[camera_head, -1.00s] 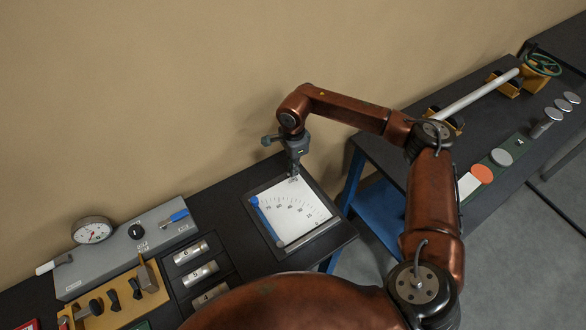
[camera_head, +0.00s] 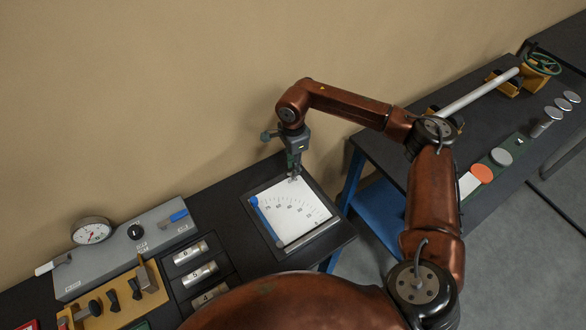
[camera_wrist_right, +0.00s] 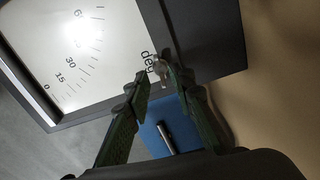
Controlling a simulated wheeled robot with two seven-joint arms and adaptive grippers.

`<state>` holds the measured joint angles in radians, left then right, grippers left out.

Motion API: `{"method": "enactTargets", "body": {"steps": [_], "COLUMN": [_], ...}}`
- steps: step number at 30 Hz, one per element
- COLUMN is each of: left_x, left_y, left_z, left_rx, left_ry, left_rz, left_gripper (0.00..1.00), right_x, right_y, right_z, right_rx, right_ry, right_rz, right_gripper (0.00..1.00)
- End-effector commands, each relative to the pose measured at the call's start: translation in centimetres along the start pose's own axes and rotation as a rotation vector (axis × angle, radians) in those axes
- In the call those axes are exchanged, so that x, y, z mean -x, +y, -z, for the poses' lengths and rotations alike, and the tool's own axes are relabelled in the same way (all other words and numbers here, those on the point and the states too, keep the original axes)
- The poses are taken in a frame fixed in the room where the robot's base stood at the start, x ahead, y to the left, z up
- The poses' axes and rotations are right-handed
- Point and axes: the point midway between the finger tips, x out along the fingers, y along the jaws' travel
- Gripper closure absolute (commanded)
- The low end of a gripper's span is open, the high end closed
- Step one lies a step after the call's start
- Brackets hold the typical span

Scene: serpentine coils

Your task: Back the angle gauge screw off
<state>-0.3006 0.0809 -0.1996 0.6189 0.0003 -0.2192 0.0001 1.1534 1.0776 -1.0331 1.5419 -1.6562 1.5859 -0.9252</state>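The angle gauge (camera_head: 296,211) is a white plate with a degree scale in a dark frame on the bench. A blue strip (camera_head: 262,219) runs along its left side. In the right wrist view the plate (camera_wrist_right: 85,55) fills the upper left. A small metallic piece (camera_wrist_right: 160,70), seemingly the screw, shows beside the "deg" lettering, near my fingertips. My right gripper (camera_head: 294,178) is over the gauge's far edge. In the wrist view its green fingers (camera_wrist_right: 153,78) are apart, with the small piece close to the right-hand finger; contact is unclear. My left gripper is not in view.
A grey box with a dial (camera_head: 92,230) and a yellow switch panel (camera_head: 118,296) stand on the left. Numbered metal cylinders (camera_head: 194,252) lie beside the gauge. A second bench on the right carries a pipe (camera_head: 480,94) and a green handwheel (camera_head: 542,64). The wall is close behind.

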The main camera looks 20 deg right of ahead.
Motion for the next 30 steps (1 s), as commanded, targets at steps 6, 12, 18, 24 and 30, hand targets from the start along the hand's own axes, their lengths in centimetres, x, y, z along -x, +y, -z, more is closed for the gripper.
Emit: {"method": "enactTargets", "body": {"steps": [6, 12, 18, 24, 30], "left_x": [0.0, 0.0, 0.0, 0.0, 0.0], "left_y": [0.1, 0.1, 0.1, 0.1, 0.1], "left_z": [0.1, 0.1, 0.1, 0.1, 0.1], "left_rx": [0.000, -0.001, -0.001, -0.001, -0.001], "left_ry": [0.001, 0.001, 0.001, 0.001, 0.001], "left_rz": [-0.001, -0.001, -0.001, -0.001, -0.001], "left_gripper": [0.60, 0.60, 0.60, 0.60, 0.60], "right_x": [5.0, 8.4, 9.8, 10.0, 10.0], "right_y": [-0.1, 0.0, 0.1, 0.1, 0.1], "right_z": [-0.1, -0.1, -0.1, -0.1, -0.1], "right_rx": [0.001, 0.001, 0.001, 0.001, 0.001], "right_ry": [-0.001, -0.001, -0.001, -0.001, -0.001], "right_rz": [0.005, 0.003, 0.001, 0.001, 0.001], "right_gripper": [0.78, 0.78, 0.78, 0.78, 0.78]}}
